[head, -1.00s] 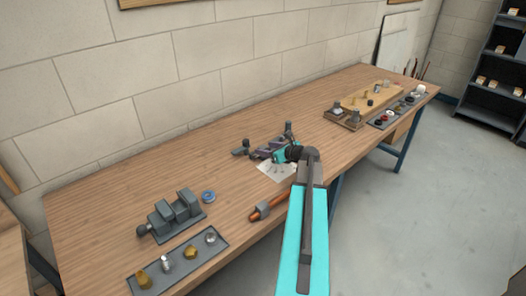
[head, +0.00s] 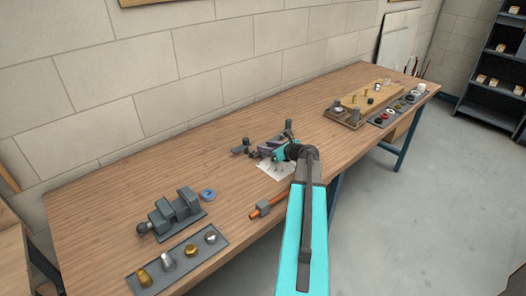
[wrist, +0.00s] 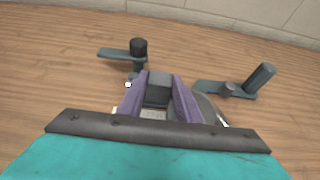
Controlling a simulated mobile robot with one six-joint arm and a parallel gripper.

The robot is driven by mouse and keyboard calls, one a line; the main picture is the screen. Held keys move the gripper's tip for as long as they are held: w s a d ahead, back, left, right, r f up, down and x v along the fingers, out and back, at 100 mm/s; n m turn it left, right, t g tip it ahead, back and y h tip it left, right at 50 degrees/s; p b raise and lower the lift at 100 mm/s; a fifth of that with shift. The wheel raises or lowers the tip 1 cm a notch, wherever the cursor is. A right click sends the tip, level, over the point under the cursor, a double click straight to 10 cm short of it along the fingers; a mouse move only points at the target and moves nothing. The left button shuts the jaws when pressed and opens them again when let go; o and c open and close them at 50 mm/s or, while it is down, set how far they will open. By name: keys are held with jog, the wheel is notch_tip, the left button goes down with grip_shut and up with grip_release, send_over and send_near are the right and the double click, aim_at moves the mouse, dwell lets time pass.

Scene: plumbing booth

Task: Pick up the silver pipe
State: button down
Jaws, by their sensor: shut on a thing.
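My gripper (wrist: 158,104) has purple fingers with a dark grey, block-like piece (wrist: 158,88) between them. The fingers are shut on it. A pale silvery patch shows below it between the fingers, and I cannot tell whether any of this is the silver pipe. In the head view my gripper (head: 268,149) is low over the middle of the bench, partly hidden by my own arm.
Dark grey fittings stand left (wrist: 122,52) and right (wrist: 250,84) of the gripper. A white sheet (head: 277,170) lies below it. A copper pipe (head: 268,206), a vise (head: 174,211) and a fittings tray (head: 194,260) are nearer. A wooden board (head: 372,97) is farther right.

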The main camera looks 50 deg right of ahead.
jog(key=shift+r, duration=0.2)
notch_tip(320, 180, up, 10)
jog(key=b, duration=0.1)
jog(key=shift+f+b, duration=0.15)
jog(key=shift+b, duration=0.25)
dwell(0.4)
